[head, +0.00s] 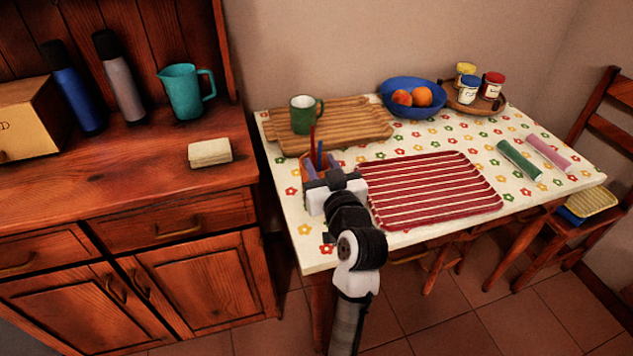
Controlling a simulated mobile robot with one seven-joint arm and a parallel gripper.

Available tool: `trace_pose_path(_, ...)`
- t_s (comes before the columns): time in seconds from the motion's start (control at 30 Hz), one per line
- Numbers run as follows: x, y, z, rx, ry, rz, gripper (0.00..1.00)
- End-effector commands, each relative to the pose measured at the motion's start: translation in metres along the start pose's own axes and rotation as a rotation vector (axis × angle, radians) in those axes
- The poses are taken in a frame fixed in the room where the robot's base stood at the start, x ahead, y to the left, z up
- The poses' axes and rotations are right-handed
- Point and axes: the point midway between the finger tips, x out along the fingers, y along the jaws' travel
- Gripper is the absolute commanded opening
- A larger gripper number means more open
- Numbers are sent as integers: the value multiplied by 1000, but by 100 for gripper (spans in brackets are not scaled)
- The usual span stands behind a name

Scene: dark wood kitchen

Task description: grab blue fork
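A blue handle (320,152), which looks like the blue fork, stands upright in a small brown utensil holder (305,163) near the table's left front. The fork's head is hidden, so I cannot confirm its kind from its shape. A red-handled utensil (312,138) stands just left of it. My gripper (324,172) is over the table's left front, right in front of the holder, and covers its lower part. The fingers are small and overlap the holder, so I cannot tell whether they are open or touching a handle.
A red striped tray (430,190) lies right of my gripper. Behind the holder is a wooden board (355,125) with a green mug (303,115). A blue bowl (440,97) of fruit stands farther back. A wooden cabinet (120,220) is at left.

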Motion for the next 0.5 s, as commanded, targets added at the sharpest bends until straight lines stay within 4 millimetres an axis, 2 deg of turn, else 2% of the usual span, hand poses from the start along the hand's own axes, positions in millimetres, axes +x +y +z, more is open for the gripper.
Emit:
trace_pose_path(0.07,0,0,0,0,0,0,31)
trace_pose_path(0.3,0,0,0,0,0,0,0)
trace_pose_path(0.5,0,0,0,0,0,0,0)
